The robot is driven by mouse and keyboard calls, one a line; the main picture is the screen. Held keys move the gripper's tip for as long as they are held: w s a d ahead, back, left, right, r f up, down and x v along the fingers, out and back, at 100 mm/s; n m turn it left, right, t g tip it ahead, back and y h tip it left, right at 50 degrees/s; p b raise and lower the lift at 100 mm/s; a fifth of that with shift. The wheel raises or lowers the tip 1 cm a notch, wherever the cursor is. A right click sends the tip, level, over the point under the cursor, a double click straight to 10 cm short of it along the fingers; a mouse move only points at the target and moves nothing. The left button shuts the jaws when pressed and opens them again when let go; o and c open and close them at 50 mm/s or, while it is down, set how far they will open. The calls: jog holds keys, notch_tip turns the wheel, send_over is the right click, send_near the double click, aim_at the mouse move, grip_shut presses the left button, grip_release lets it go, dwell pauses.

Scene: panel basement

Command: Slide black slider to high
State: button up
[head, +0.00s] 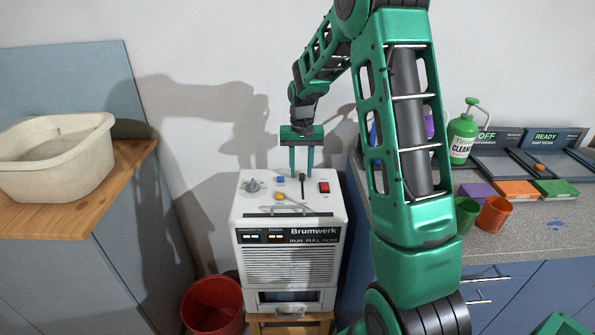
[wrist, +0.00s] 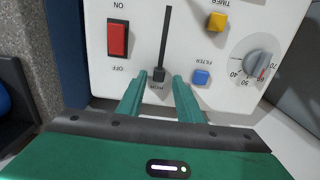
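A small upside-down label beside the knob is hard to read. My gripper (wrist: 157,78) is open. In the wrist view its two green fingertips stand on either side of the knob with gaps visible. In the head view my gripper (head: 301,172) points down over the panel's back edge. Whether the tips touch the panel is unclear.
Near the slot are a red ON/OFF switch (wrist: 118,39), a yellow button (wrist: 217,22), a blue button (wrist: 201,77) and a grey dial (wrist: 258,65). The wall is close behind.

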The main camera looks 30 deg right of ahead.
notch_tip(320, 180, up, 10)
jog(key=shift+r, duration=0.25)
dwell(0.6)
